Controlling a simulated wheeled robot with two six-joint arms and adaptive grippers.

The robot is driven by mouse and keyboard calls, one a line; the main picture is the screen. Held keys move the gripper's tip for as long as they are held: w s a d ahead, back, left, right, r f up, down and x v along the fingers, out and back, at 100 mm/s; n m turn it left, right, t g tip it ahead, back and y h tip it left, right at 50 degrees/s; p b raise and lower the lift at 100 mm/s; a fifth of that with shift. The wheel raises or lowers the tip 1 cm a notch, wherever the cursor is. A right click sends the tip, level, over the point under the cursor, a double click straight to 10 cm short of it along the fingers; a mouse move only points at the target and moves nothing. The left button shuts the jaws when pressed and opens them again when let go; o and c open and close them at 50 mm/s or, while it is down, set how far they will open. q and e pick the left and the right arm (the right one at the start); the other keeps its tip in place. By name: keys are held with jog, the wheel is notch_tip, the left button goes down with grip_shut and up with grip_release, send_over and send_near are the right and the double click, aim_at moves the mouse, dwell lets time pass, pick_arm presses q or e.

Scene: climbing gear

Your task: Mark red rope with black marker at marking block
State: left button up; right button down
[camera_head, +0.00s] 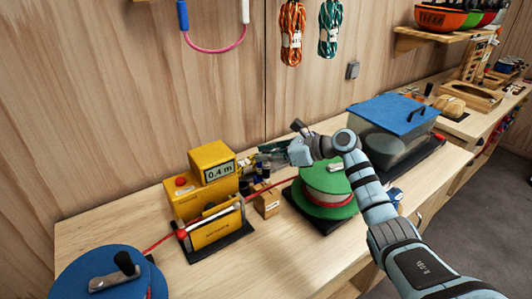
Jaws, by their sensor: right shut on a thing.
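The red rope (157,243) runs from the blue reel (75,279) at the lower left, through the yellow length meter (205,190) reading 0.4 m, to the green reel (318,209). A small wooden block (267,205), seemingly the marking block, stands right of the meter beside the rope. My left gripper is out of view.
A clear bin with a blue lid (394,113) stands to the right. Coiled ropes hang on the wall above. The bench front (265,262) is bare.

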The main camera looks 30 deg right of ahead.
jog(key=shift+f, duration=0.8)
dwell(1.4)
notch_tip(320, 180, up, 8)
jog(key=p, duration=1)
jog(key=shift+r, duration=0.2)
jog(key=shift+f, duration=0.15)
jog(key=shift+d+f, duration=0.1)
